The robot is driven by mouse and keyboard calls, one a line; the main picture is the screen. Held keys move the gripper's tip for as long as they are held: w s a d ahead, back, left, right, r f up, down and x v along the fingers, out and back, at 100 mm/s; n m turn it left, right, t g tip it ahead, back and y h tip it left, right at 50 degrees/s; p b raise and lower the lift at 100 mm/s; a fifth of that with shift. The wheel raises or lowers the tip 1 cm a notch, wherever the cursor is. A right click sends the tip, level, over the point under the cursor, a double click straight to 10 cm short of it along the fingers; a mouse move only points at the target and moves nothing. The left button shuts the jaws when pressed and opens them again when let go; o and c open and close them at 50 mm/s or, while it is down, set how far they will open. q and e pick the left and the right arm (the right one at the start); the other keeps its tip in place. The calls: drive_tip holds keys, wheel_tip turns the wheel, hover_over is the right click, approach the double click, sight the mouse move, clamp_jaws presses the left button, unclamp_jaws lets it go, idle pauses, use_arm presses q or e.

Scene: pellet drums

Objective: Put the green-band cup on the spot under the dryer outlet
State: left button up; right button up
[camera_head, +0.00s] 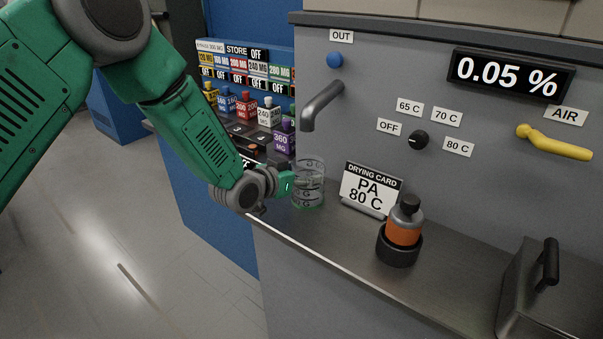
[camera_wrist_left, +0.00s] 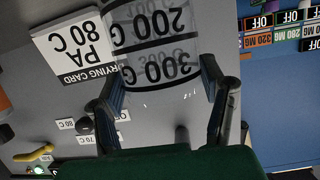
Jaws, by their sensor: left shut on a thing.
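The clear cup (camera_head: 312,183) has black markings and a faint green tint at its base. It is upright at the counter's left end, below and slightly left of the grey outlet pipe (camera_head: 320,106). My left gripper (camera_head: 291,184) is shut on its side. In the left wrist view the cup (camera_wrist_left: 160,45), marked 200 and 300, appears between the two fingers. I cannot tell whether its base touches the counter. The spot under the outlet cannot be made out. My right gripper is not in view.
The drying card (camera_head: 371,189), reading PA 80 C, stands just right of the cup. An orange bottle (camera_head: 404,229) sits in a black holder beyond it, and a metal box (camera_head: 545,295) stands far right. Small coloured drums (camera_head: 269,113) line the blue store rack at left.

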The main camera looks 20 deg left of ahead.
use_arm(q)
drive_tip(key=shift+s+f, duration=0.1)
drive_tip(key=shift+f, duration=0.05)
drive_tip(key=o, duration=1.7)
drive_tip(key=shift+a, duration=0.15)
drive_tip(key=shift+c, duration=0.2)
